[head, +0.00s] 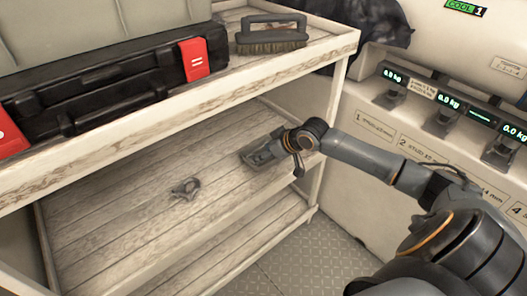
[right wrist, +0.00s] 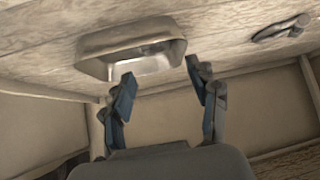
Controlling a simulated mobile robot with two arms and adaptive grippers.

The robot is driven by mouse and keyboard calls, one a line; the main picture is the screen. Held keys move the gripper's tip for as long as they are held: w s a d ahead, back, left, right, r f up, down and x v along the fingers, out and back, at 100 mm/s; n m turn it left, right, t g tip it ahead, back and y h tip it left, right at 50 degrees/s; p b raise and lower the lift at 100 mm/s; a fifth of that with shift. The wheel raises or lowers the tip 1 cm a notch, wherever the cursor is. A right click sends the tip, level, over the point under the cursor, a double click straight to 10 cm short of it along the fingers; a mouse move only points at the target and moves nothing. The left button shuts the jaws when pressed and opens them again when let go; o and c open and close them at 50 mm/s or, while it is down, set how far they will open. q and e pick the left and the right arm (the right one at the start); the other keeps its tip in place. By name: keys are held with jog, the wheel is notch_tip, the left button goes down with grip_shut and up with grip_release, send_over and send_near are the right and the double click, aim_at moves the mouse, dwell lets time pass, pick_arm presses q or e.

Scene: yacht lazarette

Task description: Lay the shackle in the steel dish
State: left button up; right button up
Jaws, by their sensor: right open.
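The shackle (head: 186,190) is a small grey metal piece lying on the wooden middle shelf. It also shows at the upper right of the right wrist view (right wrist: 282,28). The steel dish (right wrist: 125,42) is a shiny shallow rectangular pan on the shelf, and no object shows inside it. In the head view I cannot clearly tell the dish apart from my right gripper (head: 262,154), which is at the shelf's right end. In the right wrist view the right gripper (right wrist: 160,72) is open and empty, its fingertips close to the dish. My left gripper is not in view.
The upper shelf holds a black case (head: 120,85) with red latches and a brush (head: 272,35). The upper shelf overhangs the middle one. A white post (head: 333,95) stands at the right. Scales (head: 440,122) line the right wall. The boards around the shackle are clear.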

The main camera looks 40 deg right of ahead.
jog(key=v, duration=0.7)
jog(key=shift+r, duration=0.2)
jog(key=shift+s, duration=0.15)
